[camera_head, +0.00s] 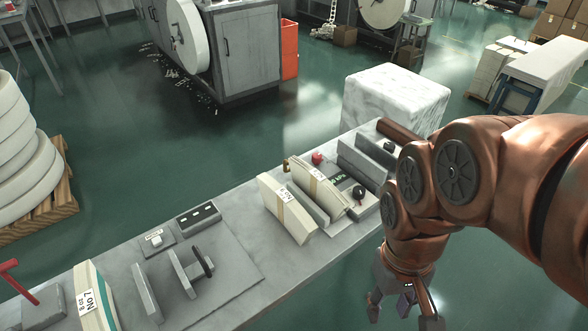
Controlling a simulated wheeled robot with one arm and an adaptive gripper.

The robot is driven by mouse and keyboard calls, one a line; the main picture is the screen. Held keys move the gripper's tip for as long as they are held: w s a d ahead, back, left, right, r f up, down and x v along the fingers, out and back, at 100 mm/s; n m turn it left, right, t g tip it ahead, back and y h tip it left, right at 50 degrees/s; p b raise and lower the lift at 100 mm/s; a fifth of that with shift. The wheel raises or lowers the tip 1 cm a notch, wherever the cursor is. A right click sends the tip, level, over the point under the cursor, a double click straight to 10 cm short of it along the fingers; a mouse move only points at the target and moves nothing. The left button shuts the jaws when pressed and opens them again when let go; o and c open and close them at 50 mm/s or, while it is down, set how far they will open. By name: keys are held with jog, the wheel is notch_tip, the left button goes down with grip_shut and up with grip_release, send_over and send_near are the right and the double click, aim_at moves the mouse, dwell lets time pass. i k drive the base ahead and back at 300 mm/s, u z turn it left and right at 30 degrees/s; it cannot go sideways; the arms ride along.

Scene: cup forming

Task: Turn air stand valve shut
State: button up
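My gripper (404,312) hangs below my copper-coloured arm at the lower right, in front of the bench (330,252) and apart from it. Its fingers are spread and nothing shows between them. A red T-shaped handle (12,272) stands on a grey block (42,306) at the bench's far left end, far from my gripper and partly cut off by the picture edge. A small red knob (317,158) sits at the bench's back edge, right of the middle. I cannot tell which of these is the air stand valve.
Paper stacks (287,207) and a No7 stack (92,297) stand on the bench, with a grey fixture with a black wheel (193,268) between them. A wrapped white block (397,92) is behind the bench. Open green floor lies beyond.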

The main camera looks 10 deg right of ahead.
aim_at(316, 158)
jog(key=z, duration=0.05)
jog(key=k, duration=0.45)
jog(key=z, duration=1.25)
jog(key=i, duration=1)
jog(key=u, duration=2.5)
jog(key=i, duration=0.5)
jog(key=z, duration=0.05)
